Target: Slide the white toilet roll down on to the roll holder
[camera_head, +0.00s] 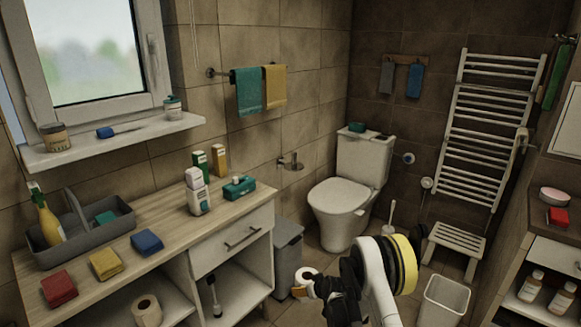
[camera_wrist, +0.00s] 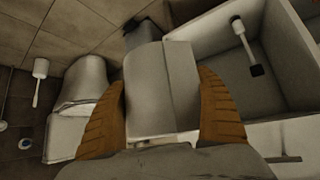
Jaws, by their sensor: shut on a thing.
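A white toilet roll (camera_head: 306,274) is held in my gripper (camera_head: 301,288), low in front of the grey bin in the head view. In the wrist view the roll (camera_wrist: 160,90) fills the space between the two orange fingers of my gripper (camera_wrist: 163,80), which are shut on its sides. A metal fitting that looks like the roll holder (camera_head: 291,161) is on the tiled wall left of the toilet, with a short upright end. It is above and behind my gripper, and the roll is apart from it. I cannot make out the holder in the wrist view.
The toilet (camera_head: 342,205) stands behind my gripper. The wooden-topped cabinet (camera_head: 160,220) and grey bin (camera_head: 287,258) are to the left. Another roll (camera_head: 147,310) sits in the cabinet. A stool (camera_head: 455,245) and white basket (camera_head: 442,300) are to the right.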

